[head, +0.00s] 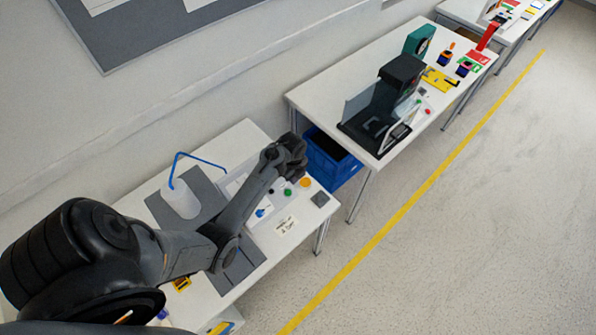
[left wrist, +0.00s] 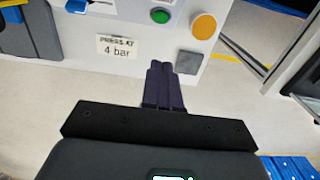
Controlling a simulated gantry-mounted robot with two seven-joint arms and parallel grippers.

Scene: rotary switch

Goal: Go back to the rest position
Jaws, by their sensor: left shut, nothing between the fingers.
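My left gripper (head: 291,158) is at the end of my left arm in the head view, above the far end of the near table (head: 226,290). In the left wrist view its two dark fingers (left wrist: 161,68) are together, with nothing between them. They appear in front of the table edge, apart from the control panel. In the left wrist view the green button (left wrist: 160,16) and orange button (left wrist: 204,26) lie beyond the fingertips. My right gripper is not in view.
A label reading "PRESS AT 4 bar" (left wrist: 122,47) and a grey square (left wrist: 189,62) are near the buttons. The floor at right is clear.

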